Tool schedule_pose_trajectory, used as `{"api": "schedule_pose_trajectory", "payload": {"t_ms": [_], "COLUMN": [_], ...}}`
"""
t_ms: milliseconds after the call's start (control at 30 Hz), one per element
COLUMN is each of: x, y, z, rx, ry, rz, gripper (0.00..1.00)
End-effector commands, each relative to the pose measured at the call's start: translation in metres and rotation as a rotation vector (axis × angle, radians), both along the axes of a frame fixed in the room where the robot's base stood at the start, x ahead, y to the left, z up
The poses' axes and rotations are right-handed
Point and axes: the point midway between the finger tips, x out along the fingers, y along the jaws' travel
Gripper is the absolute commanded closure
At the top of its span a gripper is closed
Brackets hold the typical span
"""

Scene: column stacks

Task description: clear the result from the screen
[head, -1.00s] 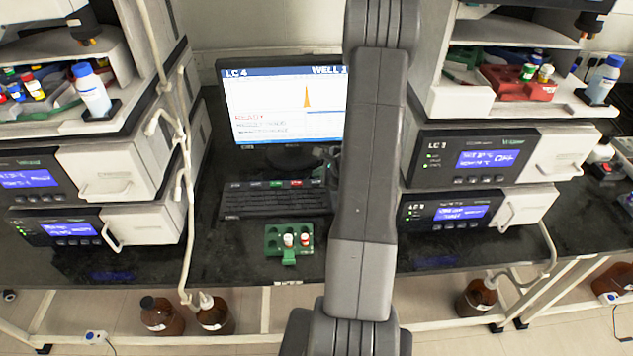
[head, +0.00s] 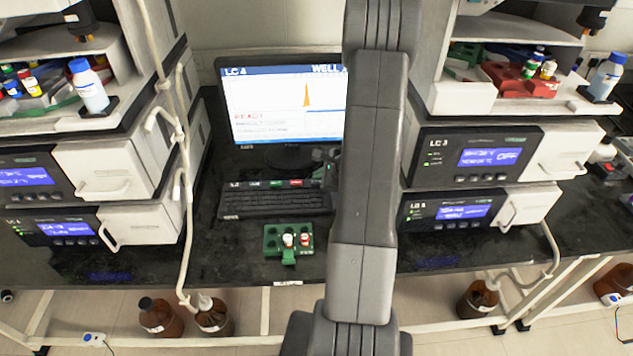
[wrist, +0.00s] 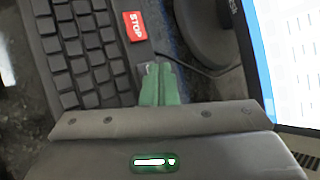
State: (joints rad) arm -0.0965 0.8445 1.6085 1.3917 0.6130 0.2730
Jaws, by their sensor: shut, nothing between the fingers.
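The monitor (head: 285,128) shows LC 4, a WELL label partly hidden by my arm, one orange peak and a line of red text; its edge also shows in the wrist view (wrist: 250,62). The keyboard (head: 272,203) lies in front of it, with a row of larger keys along its back edge, including a green key (head: 277,183) and a red key (head: 296,183). In the wrist view the red key reads STOP (wrist: 135,25). My gripper (wrist: 158,72) is shut and empty, its green fingertips over the keyboard's edge, past the STOP key. Whether they touch is unclear.
A green rack (head: 273,240) with two capped vials stands in front of the keyboard. Instrument stacks stand left (head: 110,175) and right (head: 490,150). A pale tube (head: 186,200) hangs at the left. Brown bottles (head: 160,318) stand below the bench.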

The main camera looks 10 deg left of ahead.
Motion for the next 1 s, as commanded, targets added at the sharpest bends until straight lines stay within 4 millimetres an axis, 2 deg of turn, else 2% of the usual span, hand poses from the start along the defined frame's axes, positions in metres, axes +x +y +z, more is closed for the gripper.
{"api": "schedule_pose_trajectory", "payload": {"t_ms": [1000], "x": [-0.0001], "y": [0.0], "z": [-0.0078], "rx": [0.0], "ry": [0.0], "rz": [0.0], "gripper": [1.0]}}
